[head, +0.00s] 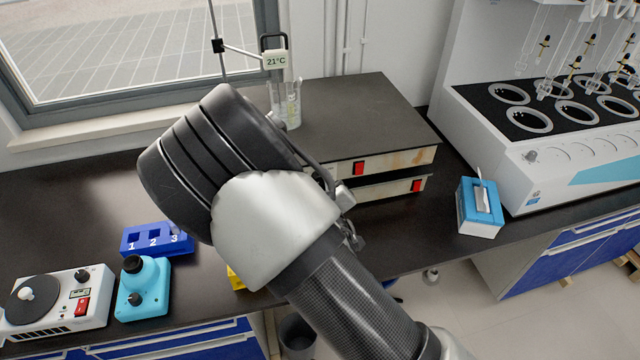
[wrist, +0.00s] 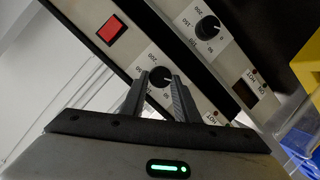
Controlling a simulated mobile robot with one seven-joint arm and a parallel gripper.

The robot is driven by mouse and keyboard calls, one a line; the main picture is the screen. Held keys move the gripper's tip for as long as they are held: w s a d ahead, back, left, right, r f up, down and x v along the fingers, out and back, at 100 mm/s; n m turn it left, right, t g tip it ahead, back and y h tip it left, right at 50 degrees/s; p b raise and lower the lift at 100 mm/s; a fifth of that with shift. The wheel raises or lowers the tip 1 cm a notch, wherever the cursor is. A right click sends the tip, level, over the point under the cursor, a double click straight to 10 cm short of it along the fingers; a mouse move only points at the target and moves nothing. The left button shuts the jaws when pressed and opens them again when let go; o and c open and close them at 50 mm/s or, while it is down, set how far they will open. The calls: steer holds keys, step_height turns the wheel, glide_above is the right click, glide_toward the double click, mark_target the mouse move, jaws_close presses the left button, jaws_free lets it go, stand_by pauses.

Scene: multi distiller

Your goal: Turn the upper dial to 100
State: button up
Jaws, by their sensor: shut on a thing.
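Two hot plates are stacked on the bench. The upper hot plate (head: 402,158) and the lower hot plate (head: 385,190) show in the head view, but my arm hides their dials. In the wrist view the picture is turned, and the upper plate's panel is the lower-left strip. My gripper (wrist: 158,78) is shut on the black upper dial (wrist: 160,74), one finger on each side. Numbers ring this dial; its pointer setting cannot be read. The lower dial (wrist: 207,28) is untouched, with 0 and 200 printed around it. My gripper is hidden in the head view.
Red switches sit on the plates, the upper one (wrist: 111,31) near the dial. A blue tissue box (head: 480,208) is right. A yellow object (wrist: 308,65) lies near the panels. Bench between plates and tissue box is clear.

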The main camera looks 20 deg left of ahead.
steer(key=m+b, duration=0.1)
steer(key=b, duration=0.1)
steer(key=m+g+y+b, duration=0.1)
steer(key=m+b, duration=0.1)
steer(key=m+y+b, duration=0.1)
steer(key=b, duration=0.1)
steer(key=shift+w+d+f+m+b, duration=0.1)
steer(key=shift+w+d+m+b, duration=0.2)
steer(key=shift+w+d, duration=0.1)
steer(key=m+y+b, duration=0.2)
steer(key=m, duration=0.2)
steer(key=m+y+b, duration=0.2)
steer(key=m+b, duration=0.1)
steer(key=m, duration=0.1)
steer(key=m+g+y+b, duration=0.1)
steer(key=m+y+b, duration=0.1)
steer(key=m, duration=0.3)
steer(key=shift+w+d+f+y+b, duration=0.1)
steer(key=shift+d+f+y+b, duration=0.25)
steer(key=shift+b, duration=0.35)
steer(key=o, duration=1)
steer(key=shift+a, duration=0.1)
steer(key=shift+o, duration=0.2)
steer(key=shift+f, duration=0.1)
